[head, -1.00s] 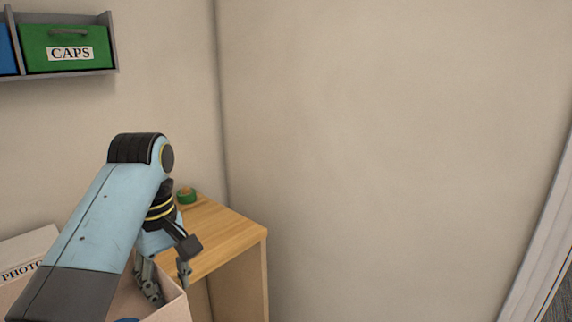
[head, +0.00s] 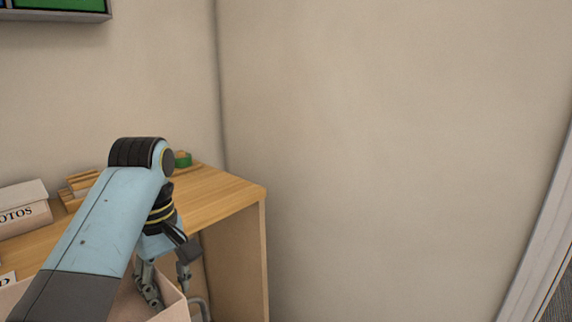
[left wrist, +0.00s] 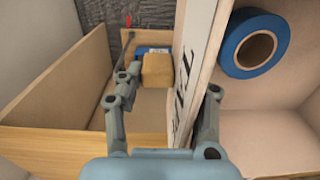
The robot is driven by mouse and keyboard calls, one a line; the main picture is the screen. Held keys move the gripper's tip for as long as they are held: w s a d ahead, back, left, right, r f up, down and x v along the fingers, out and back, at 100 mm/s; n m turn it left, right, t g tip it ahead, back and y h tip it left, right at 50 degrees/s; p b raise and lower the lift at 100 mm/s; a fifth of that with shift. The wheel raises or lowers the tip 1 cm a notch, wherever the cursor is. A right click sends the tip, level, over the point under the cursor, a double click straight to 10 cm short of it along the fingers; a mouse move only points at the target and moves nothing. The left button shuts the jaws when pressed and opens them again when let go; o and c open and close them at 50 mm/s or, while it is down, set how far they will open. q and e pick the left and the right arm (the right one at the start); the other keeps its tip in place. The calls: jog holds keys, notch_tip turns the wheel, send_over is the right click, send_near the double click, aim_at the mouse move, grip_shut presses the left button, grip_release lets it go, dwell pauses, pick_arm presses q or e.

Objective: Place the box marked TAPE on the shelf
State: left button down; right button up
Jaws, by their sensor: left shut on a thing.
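The open beige box (head: 175,309) shows at the lower left of the head view, beneath my left gripper (head: 166,283). In the left wrist view, my left gripper (left wrist: 165,103) is shut on one upright wall of this box (left wrist: 208,50), a finger on each side. A white label on that wall has black letters, too slanted to read. A blue tape roll (left wrist: 248,45) lies inside the box. The grey shelf (head: 70,16) is on the wall at the upper left, cut by the picture edge. My right gripper is not in view.
A wooden desk (head: 225,196) stands against the wall, with a PHOTOS box (head: 24,212) and a green roll (head: 182,160) on it. A green box (head: 60,4) sits on the shelf. The left wrist view shows a tan block (left wrist: 157,70) below.

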pick_arm(q)
notch_tip(320, 180, down, 4)
jog(key=shift+r+b, duration=0.1)
jog(key=shift+b, duration=0.8)
jog(key=shift+r, duration=0.1)
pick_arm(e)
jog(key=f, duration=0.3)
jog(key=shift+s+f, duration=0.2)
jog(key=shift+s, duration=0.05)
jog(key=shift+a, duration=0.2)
